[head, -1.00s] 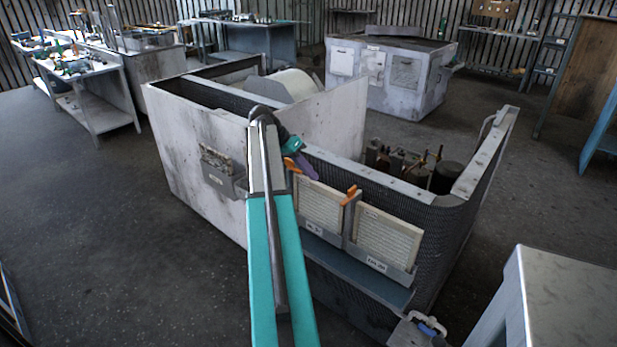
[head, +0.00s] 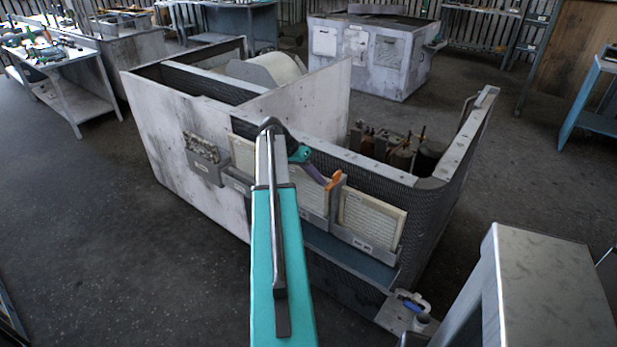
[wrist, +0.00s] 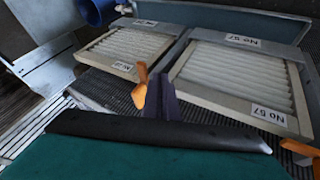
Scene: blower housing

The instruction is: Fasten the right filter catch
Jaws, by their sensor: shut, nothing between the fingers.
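The right filter catch (head: 334,180) is a small orange lever at the top of the divider between the middle filter (head: 312,192) and the right filter (head: 372,222). My gripper (head: 318,174), with purple fingers, is shut and empty just left of this catch. In the wrist view, which looks upside down, the catch (wrist: 141,85) stands beside my fingertips (wrist: 160,90); I cannot tell whether they touch. A second orange catch (wrist: 300,148) shows at the right edge of the wrist view; in the head view my arm hides it.
The filters sit in the mesh side of the blower housing (head: 185,140), above a blue-grey ledge (head: 345,255). A small box (head: 205,165) hangs on the pale side wall. A valve with a blue handle (head: 412,305) is low at the right. A grey-topped bench (head: 540,280) stands nearby at right.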

